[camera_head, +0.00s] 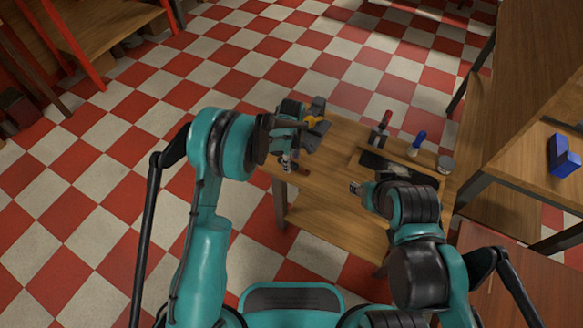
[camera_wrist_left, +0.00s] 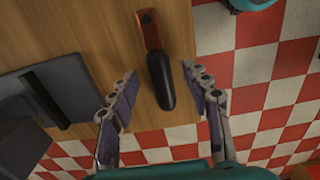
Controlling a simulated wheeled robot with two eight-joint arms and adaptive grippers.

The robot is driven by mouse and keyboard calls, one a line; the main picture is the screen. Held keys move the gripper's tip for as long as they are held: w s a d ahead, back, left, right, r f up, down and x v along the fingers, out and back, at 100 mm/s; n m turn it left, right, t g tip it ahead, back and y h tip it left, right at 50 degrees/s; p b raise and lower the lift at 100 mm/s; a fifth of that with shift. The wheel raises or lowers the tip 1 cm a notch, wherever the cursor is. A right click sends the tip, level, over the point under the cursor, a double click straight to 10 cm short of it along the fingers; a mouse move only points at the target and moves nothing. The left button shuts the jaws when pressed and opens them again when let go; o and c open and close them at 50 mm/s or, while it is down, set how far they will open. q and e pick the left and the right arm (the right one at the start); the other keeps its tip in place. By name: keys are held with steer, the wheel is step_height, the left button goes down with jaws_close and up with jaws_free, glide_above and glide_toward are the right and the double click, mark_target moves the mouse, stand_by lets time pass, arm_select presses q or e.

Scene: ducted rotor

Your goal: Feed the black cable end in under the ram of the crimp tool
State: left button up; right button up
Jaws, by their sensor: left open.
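The black cable end (camera_wrist_left: 161,82) lies on the wooden table, with an orange-brown length (camera_wrist_left: 149,30) running on from it in the left wrist view. My left gripper (camera_wrist_left: 158,82) is open, one finger on each side of it and apart from it. In the head view my left gripper (camera_head: 287,161) is at the table's left edge. A grey device with a yellow part, apparently the crimp tool (camera_head: 315,122), stands just behind it, partly hidden by my arm. My right gripper (camera_head: 356,188) is over the table's right half; its opening is too small to judge.
A grey block with a dark slot (camera_wrist_left: 48,98) is left of the cable end in the left wrist view. A red-handled tool (camera_head: 385,120), a blue-handled item (camera_head: 417,142) and a round grey item (camera_head: 445,164) stand at the right of the table, near a dark flat area (camera_head: 385,166).

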arm_select(q)
steer(key=shift+f, duration=0.35)
steer(key=shift+r, duration=0.1)
steer(key=shift+c, duration=0.3)
jaws_close()
